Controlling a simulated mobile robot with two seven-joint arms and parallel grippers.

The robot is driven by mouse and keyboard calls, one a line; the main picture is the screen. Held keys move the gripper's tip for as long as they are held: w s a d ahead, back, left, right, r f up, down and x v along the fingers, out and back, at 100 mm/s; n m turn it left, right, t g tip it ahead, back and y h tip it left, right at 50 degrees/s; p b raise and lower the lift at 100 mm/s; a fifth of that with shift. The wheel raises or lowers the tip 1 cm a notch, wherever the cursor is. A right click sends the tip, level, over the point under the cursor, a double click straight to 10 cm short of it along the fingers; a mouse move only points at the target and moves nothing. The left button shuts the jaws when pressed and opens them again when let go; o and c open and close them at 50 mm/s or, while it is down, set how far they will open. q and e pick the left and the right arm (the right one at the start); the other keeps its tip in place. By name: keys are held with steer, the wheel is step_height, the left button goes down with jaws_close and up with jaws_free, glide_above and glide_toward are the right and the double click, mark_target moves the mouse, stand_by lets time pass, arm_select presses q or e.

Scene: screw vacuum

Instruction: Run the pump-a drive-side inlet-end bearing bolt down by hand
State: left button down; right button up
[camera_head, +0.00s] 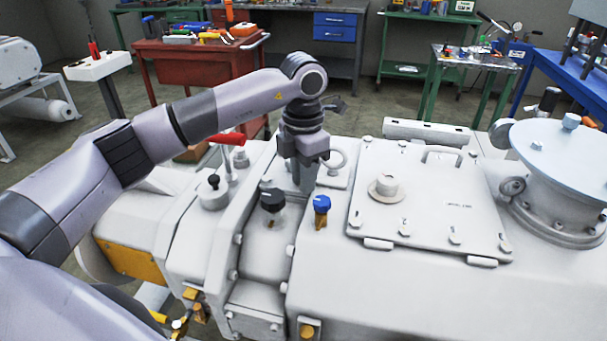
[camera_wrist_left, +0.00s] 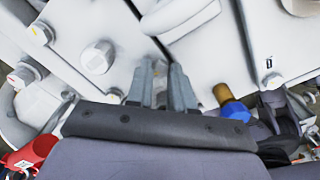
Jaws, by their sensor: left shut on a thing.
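My left gripper (camera_head: 306,186) reaches down over the grey pump housing (camera_head: 270,240) in the head view, just behind and between the black knob and the blue knob. In the left wrist view its two narrow fingers (camera_wrist_left: 164,82) are close together, with their tips down at the pale housing near a seam. They are shut on the bearing bolt, which the fingers hide almost completely, so I cannot tell how deep it sits. A hex bolt (camera_wrist_left: 97,57) sits apart from the fingers on the housing. My right gripper is in neither view.
A black knob (camera_head: 272,200) and a blue knob (camera_head: 321,203) stand close to the gripper. A hatch cover (camera_head: 430,200) lies to the right. Workbenches with tools stand behind.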

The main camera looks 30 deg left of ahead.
arm_select(q)
steer(key=c, duration=1)
jaws_free()
steer(key=shift+r, duration=0.1)
step_height(320, 180, up, 7)
steer(key=shift+r, duration=0.1)
